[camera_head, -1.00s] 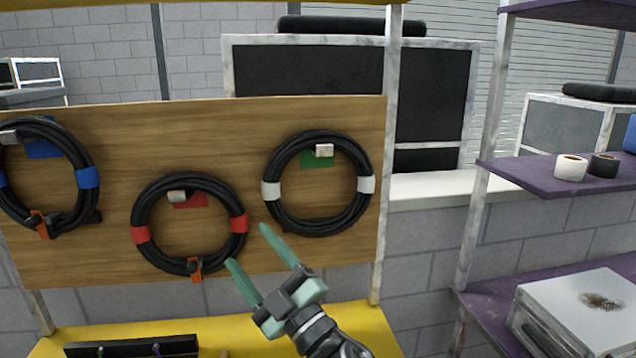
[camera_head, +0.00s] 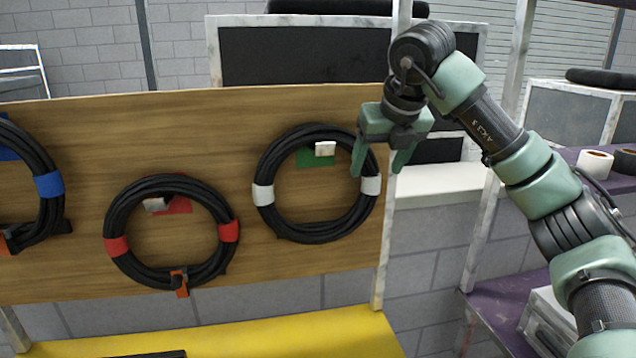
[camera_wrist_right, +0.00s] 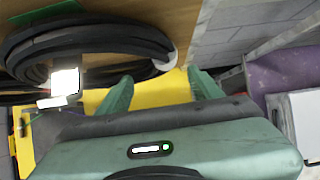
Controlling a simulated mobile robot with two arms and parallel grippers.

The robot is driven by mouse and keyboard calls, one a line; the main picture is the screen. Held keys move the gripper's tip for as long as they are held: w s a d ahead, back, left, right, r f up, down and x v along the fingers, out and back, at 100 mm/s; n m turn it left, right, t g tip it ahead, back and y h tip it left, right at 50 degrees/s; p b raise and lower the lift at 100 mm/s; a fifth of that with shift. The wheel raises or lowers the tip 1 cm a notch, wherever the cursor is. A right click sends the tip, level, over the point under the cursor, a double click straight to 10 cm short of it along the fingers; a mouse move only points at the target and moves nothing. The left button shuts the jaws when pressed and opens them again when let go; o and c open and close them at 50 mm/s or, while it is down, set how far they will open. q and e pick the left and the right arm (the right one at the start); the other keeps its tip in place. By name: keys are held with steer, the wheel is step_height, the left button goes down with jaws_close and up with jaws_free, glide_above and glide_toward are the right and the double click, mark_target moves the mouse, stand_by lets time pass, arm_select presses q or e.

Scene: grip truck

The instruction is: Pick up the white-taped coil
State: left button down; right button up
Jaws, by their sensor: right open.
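The white-taped coil (camera_head: 285,223) is a black cable ring with white tape on its left and right sides. It hangs on a white peg (camera_head: 325,149) by a green patch on the wooden board (camera_head: 80,275). My right gripper (camera_head: 379,168) points down at the coil's upper right side, just above the right tape. Its fingers are open. In the right wrist view, the coil (camera_wrist_right: 110,38) and its white tape (camera_wrist_right: 167,57) lie beyond and between the fingertips (camera_wrist_right: 160,85). I cannot tell whether they touch the coil. My left gripper is out of view.
A red-taped coil (camera_head: 116,215) and a blue-taped coil (camera_head: 50,210) hang farther left. A metal post (camera_head: 382,255) stands at the board's right edge, close to my right gripper. A yellow shelf (camera_head: 330,335) is below; purple shelves (camera_head: 500,300) stand right.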

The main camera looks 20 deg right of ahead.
mark_target(372, 182)
steer(key=shift+w+d+f+p, duration=0.2)
steer(key=shift+w+f, duration=0.4)
steer(key=shift+f, duration=0.05)
steer(key=shift+w+d+f+p, duration=0.2)
steer(key=shift+w+f, duration=0.4)
steer(key=shift+f, duration=0.3)
steer(key=p+x, duration=0.2)
steer(key=x, duration=0.2)
steer(key=shift+s+f, duration=0.1)
steer(key=shift+s, duration=0.1)
steer(key=shift+w+f, duration=0.2)
steer(key=shift+s, duration=0.15)
steer(key=c, duration=0.6)
steer(key=shift+r, duration=0.1)
jaws_close()
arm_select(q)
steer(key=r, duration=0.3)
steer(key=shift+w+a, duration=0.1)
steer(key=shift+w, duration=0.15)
arm_select(e)
steer(key=shift+r, duration=0.1)
